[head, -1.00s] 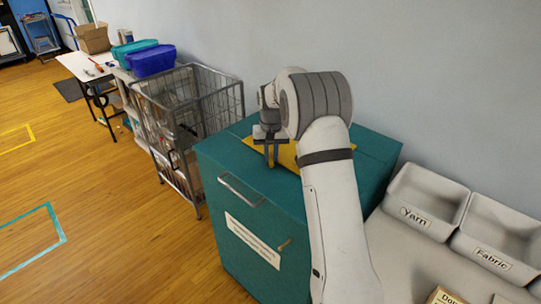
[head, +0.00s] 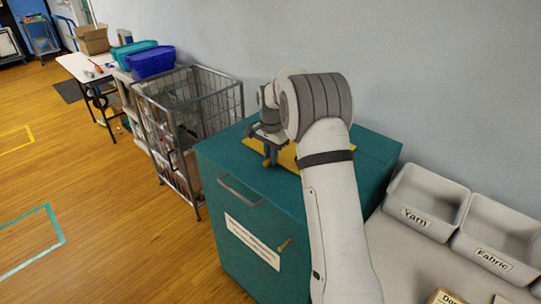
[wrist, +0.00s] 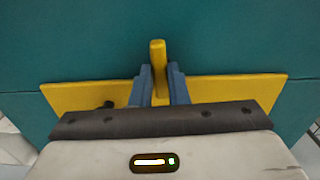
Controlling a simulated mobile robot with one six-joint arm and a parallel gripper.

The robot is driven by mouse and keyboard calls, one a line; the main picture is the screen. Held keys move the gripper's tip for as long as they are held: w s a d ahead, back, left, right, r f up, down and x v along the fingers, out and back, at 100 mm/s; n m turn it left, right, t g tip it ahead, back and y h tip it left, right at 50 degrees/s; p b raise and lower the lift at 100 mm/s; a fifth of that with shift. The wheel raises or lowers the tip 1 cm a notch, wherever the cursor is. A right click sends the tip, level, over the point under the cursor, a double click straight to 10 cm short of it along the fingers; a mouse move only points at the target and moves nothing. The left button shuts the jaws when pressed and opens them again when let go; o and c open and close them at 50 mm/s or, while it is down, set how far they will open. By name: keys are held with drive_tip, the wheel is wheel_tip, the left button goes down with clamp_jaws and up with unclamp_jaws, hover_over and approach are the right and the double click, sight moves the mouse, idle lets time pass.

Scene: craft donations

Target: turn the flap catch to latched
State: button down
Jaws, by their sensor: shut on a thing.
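The flap catch (wrist: 158,62) is a yellow bar on a wide yellow plate (wrist: 235,89), on top of the teal cabinet (wrist: 75,40). In the wrist view the bar points straight up the picture, across the plate's length. My gripper (wrist: 158,88) is shut on the bar, with a blue-grey finger on each side. In the head view my gripper (head: 271,158) reaches down to the yellow plate (head: 287,157) on the teal cabinet (head: 215,165). My arm hides part of the plate, and the bar cannot be made out there.
The cabinet's front has a metal handle (head: 240,190) and a white label (head: 252,242). A wire cage cart (head: 190,115) stands close on the left. Grey bins marked Yarn (head: 425,200) and Fabric (head: 497,235) are on the right. A wall runs behind the cabinet.

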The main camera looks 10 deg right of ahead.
drive_tip(key=shift+r+m, duration=0.1)
drive_tip(key=shift+m, duration=0.2)
drive_tip(key=c, duration=1.4)
unclamp_jaws()
wheel_tip(320, 180, up, 7)
drive_tip(key=shift+f+b, duration=0.1)
drive_tip(key=shift+b, duration=0.25)
drive_tip(key=shift+r, duration=0.45)
